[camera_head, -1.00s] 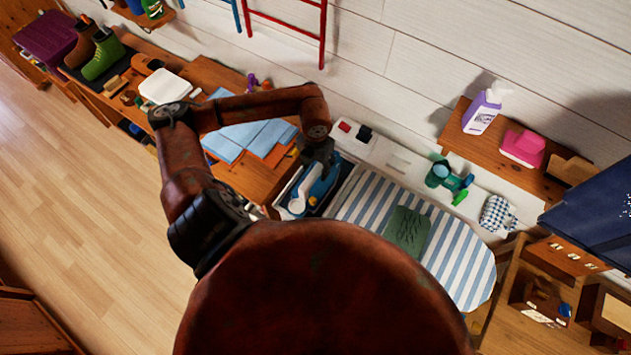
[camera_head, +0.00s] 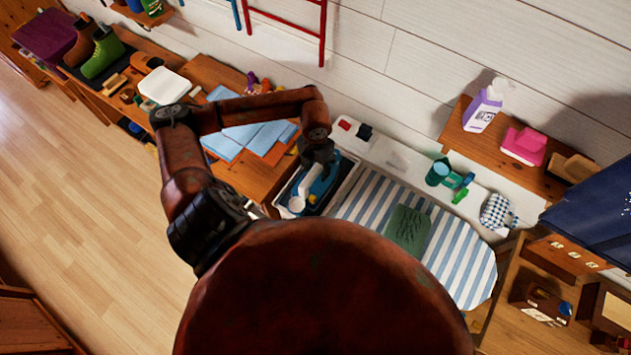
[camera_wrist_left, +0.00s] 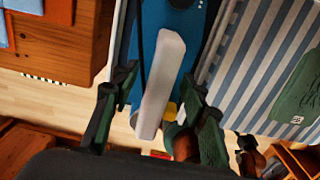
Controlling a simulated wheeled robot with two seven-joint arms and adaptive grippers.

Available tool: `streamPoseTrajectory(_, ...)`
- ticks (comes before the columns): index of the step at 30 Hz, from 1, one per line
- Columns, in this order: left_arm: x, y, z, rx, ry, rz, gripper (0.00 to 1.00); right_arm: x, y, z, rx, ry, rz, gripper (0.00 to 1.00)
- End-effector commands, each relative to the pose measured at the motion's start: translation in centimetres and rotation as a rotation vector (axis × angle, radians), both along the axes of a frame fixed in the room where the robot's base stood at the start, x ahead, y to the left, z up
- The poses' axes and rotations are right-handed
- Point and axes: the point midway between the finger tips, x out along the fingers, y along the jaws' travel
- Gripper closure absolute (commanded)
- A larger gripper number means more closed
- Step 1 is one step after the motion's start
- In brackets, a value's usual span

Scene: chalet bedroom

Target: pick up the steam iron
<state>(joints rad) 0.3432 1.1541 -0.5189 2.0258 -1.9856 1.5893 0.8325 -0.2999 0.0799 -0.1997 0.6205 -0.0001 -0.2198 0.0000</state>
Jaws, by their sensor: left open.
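I cannot tell how far the fingers are above the handle. The blue body of the iron (camera_wrist_left: 170,25) lies beyond the handle. My right gripper is not in view.
A green cloth (camera_head: 407,229) lies on the board. Blue folded cloths (camera_head: 262,133) lie on the wooden bench to the left. A shelf (camera_head: 460,140) with a purple bottle (camera_head: 484,108) and a pink box (camera_head: 523,146) is on the wall at the right.

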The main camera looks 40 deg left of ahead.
Motion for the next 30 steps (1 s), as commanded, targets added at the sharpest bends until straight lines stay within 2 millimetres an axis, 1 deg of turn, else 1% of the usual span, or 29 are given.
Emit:
streamPoseTrajectory(11, 0.0, 0.0, -0.07, 0.0, 0.0, 0.0, 0.6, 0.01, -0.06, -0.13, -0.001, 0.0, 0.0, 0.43)
streamPoseTrajectory(27, 0.0, 0.01, -0.08, 0.0, 0.0, 0.0, 0.97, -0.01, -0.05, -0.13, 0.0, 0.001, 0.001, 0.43)
streamPoseTrajectory(28, 0.0, 0.01, -0.09, 0.0, 0.0, 0.0, 0.99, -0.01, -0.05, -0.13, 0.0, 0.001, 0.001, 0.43)
streamPoseTrajectory(30, 0.0, 0.01, -0.09, 0.0, 0.0, 0.0, 1.0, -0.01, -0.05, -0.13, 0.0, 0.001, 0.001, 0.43)
